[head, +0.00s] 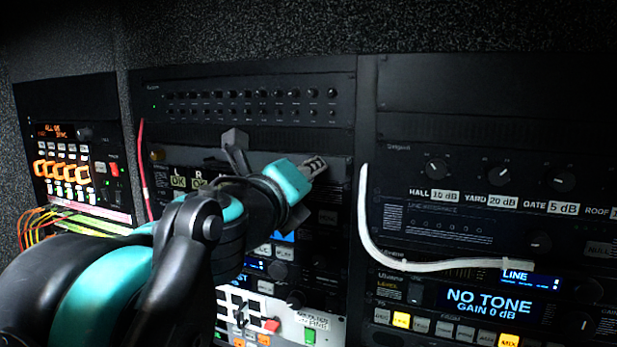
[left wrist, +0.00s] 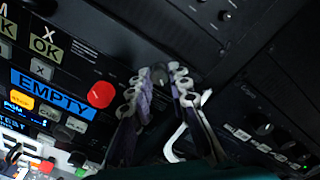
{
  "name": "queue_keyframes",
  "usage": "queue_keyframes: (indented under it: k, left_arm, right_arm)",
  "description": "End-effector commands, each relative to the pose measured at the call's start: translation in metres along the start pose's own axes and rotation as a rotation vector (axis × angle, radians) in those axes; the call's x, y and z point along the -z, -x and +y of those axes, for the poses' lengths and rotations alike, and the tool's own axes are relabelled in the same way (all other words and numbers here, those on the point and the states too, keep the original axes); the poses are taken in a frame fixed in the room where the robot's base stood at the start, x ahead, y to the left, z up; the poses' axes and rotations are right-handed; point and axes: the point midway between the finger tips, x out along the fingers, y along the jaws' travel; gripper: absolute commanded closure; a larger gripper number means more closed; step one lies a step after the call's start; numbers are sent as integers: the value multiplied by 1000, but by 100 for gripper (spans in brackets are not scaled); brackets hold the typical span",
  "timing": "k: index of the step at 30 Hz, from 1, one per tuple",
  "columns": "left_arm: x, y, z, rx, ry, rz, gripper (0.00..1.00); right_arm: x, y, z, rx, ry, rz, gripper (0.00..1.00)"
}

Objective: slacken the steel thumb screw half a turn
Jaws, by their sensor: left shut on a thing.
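My left gripper (head: 316,166) reaches in from the left to the dark panel at the right edge of the middle rack. In the left wrist view its two fingers (left wrist: 163,78) are closed on a small dark round knob, the thumb screw (left wrist: 160,74), which shows only partly between the fingertips. In the head view the thumb screw is hidden by the gripper. Its turn angle cannot be made out. My right gripper is in neither view.
A white cable (head: 385,256) hangs in a curve just right of the gripper. A red cable (head: 144,165) hangs at the left. A NO TONE display (head: 490,303) and knobs (head: 437,168) fill the right rack. A red button (left wrist: 101,94) sits left of the fingers.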

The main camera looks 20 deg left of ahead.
Motion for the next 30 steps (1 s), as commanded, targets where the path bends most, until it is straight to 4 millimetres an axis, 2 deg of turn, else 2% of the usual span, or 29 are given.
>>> queue_keyframes:
  k: [30]
  left_arm:
    - [0, 0, 0, 4, 965, 18, 100]
  right_arm:
    - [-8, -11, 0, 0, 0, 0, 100]
